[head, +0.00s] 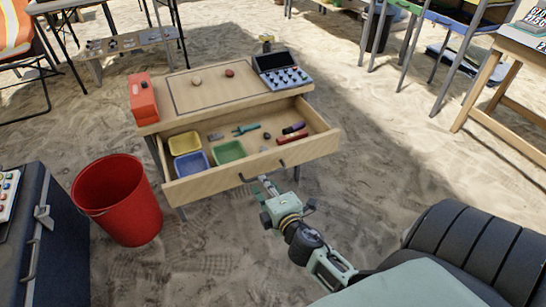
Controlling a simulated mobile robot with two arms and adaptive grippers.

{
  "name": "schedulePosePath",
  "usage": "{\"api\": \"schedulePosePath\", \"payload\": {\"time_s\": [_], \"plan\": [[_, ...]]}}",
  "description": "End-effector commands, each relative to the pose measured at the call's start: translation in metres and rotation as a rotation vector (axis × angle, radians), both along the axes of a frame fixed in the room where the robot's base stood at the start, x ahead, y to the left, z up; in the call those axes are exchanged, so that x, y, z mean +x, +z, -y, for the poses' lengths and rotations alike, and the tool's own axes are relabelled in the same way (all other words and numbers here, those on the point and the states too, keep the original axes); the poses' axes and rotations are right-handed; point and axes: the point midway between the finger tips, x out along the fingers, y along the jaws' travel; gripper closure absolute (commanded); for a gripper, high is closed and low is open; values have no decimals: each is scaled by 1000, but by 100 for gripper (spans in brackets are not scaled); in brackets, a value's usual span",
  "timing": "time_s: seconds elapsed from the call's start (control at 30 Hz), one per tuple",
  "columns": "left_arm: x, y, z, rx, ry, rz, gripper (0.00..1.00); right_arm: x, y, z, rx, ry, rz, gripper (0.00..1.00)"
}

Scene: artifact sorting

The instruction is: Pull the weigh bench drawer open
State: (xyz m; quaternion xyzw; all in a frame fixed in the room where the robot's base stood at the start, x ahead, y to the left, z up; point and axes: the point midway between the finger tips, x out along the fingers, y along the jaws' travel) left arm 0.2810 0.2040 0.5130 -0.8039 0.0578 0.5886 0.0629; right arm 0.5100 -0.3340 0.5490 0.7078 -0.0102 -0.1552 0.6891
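The weigh bench (160,122) stands left of centre, and its drawer (215,181) is pulled far out toward me. The drawer's dark bar handle (246,178) is on its front. My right gripper (264,181) is at the middle of the handle, reaching up from the lower right. The fingertips are small and overlap the handle, so I cannot tell whether they are closed around it. My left gripper is not in view.
The drawer holds yellow, blue and green trays (229,151) and small tools. A red bucket (118,205) stands left of the drawer, near a dark case (50,250). A red box (143,98) and a scale (280,72) are on the bench. Sand right of the drawer is clear.

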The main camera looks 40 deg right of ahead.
Motion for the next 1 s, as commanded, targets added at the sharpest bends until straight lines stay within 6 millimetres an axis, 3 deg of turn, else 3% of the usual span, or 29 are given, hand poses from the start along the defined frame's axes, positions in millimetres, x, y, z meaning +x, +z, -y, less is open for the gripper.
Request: {"api": "schedulePosePath", "payload": {"time_s": [0.2, 0.4, 1.0], "plan": [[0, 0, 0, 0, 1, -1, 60, -44, 8, -10, 3, -3, -1, 83], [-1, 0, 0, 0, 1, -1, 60, -65, 13, -15, 1, -1, -1, 83], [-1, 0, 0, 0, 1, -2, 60, -68, 15, -16, 0, 0, 1, 83]]}}
